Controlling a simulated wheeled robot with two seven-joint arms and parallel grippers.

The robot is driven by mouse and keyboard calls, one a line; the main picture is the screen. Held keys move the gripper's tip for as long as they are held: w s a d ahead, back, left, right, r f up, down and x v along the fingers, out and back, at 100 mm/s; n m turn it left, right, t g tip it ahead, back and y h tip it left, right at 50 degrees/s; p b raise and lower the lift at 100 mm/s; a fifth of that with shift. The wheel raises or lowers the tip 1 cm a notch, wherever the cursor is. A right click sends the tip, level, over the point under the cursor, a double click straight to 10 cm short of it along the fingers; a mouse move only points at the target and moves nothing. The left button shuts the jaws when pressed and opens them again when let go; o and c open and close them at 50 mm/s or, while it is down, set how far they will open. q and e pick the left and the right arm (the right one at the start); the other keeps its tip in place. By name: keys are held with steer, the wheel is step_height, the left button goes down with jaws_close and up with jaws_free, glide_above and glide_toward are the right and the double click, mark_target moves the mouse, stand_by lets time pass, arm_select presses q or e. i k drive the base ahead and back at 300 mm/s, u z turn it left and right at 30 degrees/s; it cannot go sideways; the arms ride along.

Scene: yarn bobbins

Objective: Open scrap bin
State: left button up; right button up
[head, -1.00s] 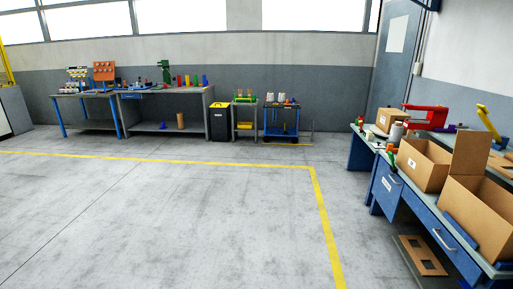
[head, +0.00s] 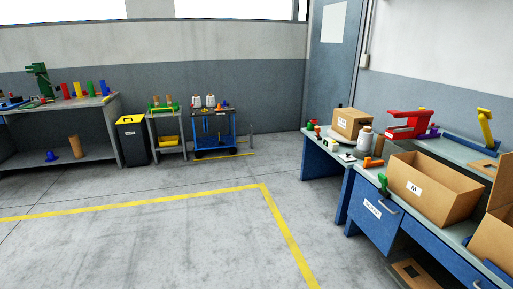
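The scrap bin (head: 132,142) is a black bin with a yellow lid (head: 131,119) and a small pale label on its front. It stands on the floor against the far wall, left of centre in the head view, between the long grey workbench and a small stand. The lid looks closed. The bin is well away from me across open floor. Neither of my grippers shows in the head view.
A workbench (head: 66,158) with coloured bobbins is left of the bin. A small stand (head: 168,150) and a blue cart (head: 215,143) are right of it. A blue bench (head: 428,248) with cardboard boxes fills the right. The floor (head: 150,250) ahead is clear, with yellow lines.

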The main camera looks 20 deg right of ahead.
mark_target(380, 218)
steer(key=z, duration=0.45)
steer(key=i, duration=1.1)
steer(key=z, duration=1.95)
steer(key=i, duration=1)
steer(key=z, duration=0.8)
